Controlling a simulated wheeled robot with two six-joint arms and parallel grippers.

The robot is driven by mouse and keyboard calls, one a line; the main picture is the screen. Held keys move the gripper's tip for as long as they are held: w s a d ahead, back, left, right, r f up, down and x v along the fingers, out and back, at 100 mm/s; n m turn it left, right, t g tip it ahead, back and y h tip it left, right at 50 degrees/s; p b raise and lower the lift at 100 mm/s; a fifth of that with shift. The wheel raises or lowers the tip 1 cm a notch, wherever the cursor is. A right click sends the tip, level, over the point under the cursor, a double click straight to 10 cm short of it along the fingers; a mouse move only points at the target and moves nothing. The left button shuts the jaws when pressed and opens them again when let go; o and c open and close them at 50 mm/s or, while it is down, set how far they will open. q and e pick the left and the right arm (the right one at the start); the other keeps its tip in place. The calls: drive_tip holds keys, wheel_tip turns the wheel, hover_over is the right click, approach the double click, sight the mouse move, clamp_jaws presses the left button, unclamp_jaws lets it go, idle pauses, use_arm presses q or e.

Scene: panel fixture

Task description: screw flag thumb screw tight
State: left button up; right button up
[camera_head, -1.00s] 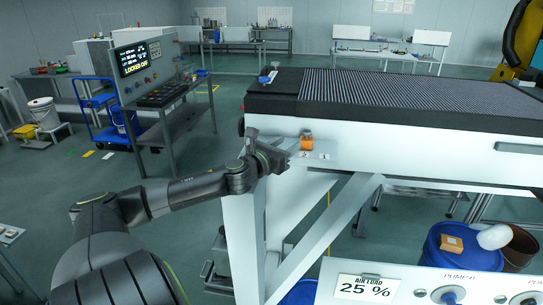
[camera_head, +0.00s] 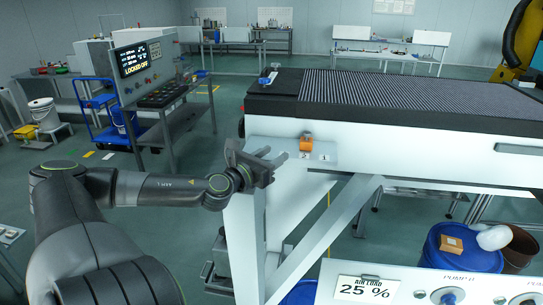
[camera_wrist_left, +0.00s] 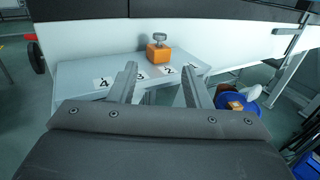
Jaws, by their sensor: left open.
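The flag thumb screw (camera_wrist_left: 160,37) is grey and stands upright in the top of an orange block (camera_wrist_left: 158,54). The orange block also shows in the head view (camera_head: 305,146), on a pale shelf at the front of the white bench. My left gripper (camera_head: 278,156) is open and empty, just left of the block. In the left wrist view its two fingers (camera_wrist_left: 161,80) are spread apart, with the block and screw beyond the gap. The fingers do not touch the screw. How deep the screw sits cannot be told. My right gripper is not in view.
The pale shelf (camera_wrist_left: 75,72) carries number labels, including 2 and 4. The white bench front (camera_head: 400,150) rises behind it, under a dark ribbed top. A blue bin (camera_head: 462,258) and a panel reading 25 % (camera_head: 362,289) are below right.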

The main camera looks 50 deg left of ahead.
use_arm(q)
drive_tip(key=shift+o, duration=0.2)
drive_tip(key=n+g+y+b, duration=0.1)
drive_tip(key=n+g+y, duration=0.2)
drive_tip(key=n+y, duration=0.3)
approach(306, 136)
drive_tip(key=shift+m+y, duration=0.4)
drive_tip(key=shift+y, duration=0.3)
drive_tip(key=p+x, duration=0.1)
drive_tip(key=x, duration=0.3)
drive_tip(key=p+x, duration=0.1)
drive_tip(key=x, duration=0.3)
drive_tip(key=p+x, duration=0.1)
drive_tip(key=x, duration=0.4)
drive_tip(key=shift+w+d+f+p, duration=0.15)
drive_tip(key=shift+d+f+p, duration=0.15)
drive_tip(key=shift+f+p, duration=0.1)
